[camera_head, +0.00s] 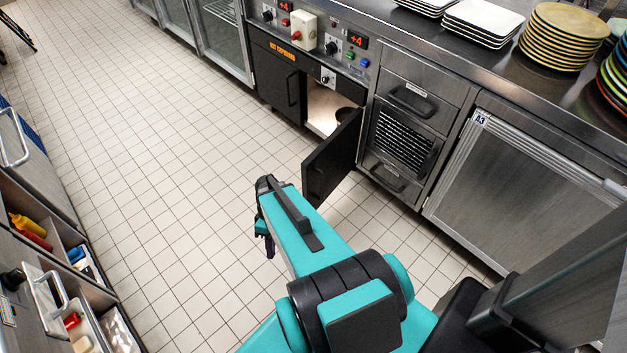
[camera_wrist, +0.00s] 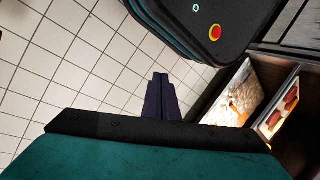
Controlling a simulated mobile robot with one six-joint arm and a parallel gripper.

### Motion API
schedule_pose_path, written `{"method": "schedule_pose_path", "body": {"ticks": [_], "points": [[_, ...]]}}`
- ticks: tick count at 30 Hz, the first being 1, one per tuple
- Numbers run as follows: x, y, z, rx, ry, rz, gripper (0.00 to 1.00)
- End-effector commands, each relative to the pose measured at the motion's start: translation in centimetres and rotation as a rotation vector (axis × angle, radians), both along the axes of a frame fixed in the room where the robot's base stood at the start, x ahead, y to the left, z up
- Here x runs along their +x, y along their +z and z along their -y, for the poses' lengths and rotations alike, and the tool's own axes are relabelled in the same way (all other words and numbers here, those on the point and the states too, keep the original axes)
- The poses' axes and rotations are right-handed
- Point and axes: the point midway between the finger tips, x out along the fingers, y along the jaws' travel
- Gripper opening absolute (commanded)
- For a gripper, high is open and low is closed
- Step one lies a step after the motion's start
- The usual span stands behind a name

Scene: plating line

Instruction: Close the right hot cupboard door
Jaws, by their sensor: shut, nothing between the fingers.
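The right hot cupboard door (camera_head: 331,158) is a black panel with a dark handle, and it stands swung wide open into the aisle in the head view. The lit opening of the hot cupboard (camera_head: 325,108) shows behind it. The left hot cupboard door (camera_head: 275,75) is shut. My gripper (camera_head: 269,246) is over the floor tiles, to the left of the open door in the picture, and looks apart from it. In the wrist view my gripper (camera_wrist: 161,98) has its dark fingers together with nothing between them.
Controls (camera_head: 332,47) with red displays are above the cupboard. A drawer unit (camera_head: 405,130) and a steel cabinet door (camera_head: 520,185) stand to the right. Plates (camera_head: 560,35) are stacked on the counter. An open-shelved unit (camera_head: 50,240) is at the left. The tiled aisle floor (camera_head: 150,130) is clear.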

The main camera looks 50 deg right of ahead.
Motion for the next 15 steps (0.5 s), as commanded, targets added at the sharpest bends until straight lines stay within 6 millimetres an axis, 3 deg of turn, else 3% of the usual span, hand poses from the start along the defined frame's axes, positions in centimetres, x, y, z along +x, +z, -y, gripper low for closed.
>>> {"method": "schedule_pose_path", "body": {"ticks": [7,15], "points": [[2.5,1.4,5.6,0.114,0.122,0.179,0.0],[3.8,3.7,12.3,0.184,0.276,0.401,0.0]]}}
